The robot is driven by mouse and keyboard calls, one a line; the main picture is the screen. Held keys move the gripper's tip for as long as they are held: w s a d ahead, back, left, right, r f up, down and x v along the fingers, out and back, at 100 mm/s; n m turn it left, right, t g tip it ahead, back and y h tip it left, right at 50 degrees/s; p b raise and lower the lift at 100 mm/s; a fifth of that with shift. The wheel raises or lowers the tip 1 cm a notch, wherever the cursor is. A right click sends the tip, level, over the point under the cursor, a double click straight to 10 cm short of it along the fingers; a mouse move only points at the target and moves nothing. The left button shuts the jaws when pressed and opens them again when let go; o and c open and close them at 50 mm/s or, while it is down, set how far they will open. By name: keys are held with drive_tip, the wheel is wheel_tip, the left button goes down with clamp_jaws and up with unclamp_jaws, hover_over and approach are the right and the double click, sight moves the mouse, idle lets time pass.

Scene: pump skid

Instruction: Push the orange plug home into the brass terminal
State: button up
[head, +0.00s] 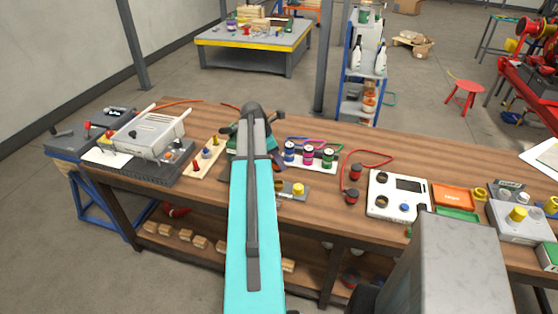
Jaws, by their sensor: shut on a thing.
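My teal arm (252,210) reaches up the middle of the head view over the workbench. Its dark wrist joint (252,109) is at the far end, and the arm hides my gripper's jaws and whatever is between them. An orange cable (195,102) runs from the left of the bench and goes out of sight behind the wrist. The orange plug cannot be made out. A small grey block with a yellow knob (298,189) and a brass-coloured part (279,185) show just right of the arm. I cannot tell whether that part is the brass terminal.
On the wooden bench (335,205), a grey instrument (150,135) and a board of coloured pegs (207,155) stand left of my arm. Coloured spools (308,153), a red cable (372,154) and a white meter (397,196) stand right. Bare wood lies between several of these.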

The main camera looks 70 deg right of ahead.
sight(279, 169)
drive_tip(key=shift+f, duration=0.2)
drive_tip(key=shift+f+b, duration=1.95)
drive_tip(key=shift+f, duration=0.6)
drive_tip(key=shift+r+p, duration=0.1)
drive_tip(key=shift+p, duration=0.55)
drive_tip(key=shift+f+b, duration=0.5)
drive_tip(key=shift+f, duration=1.3)
idle(0.7)
drive_tip(key=o, duration=1.2)
drive_tip(key=shift+r, duration=0.2)
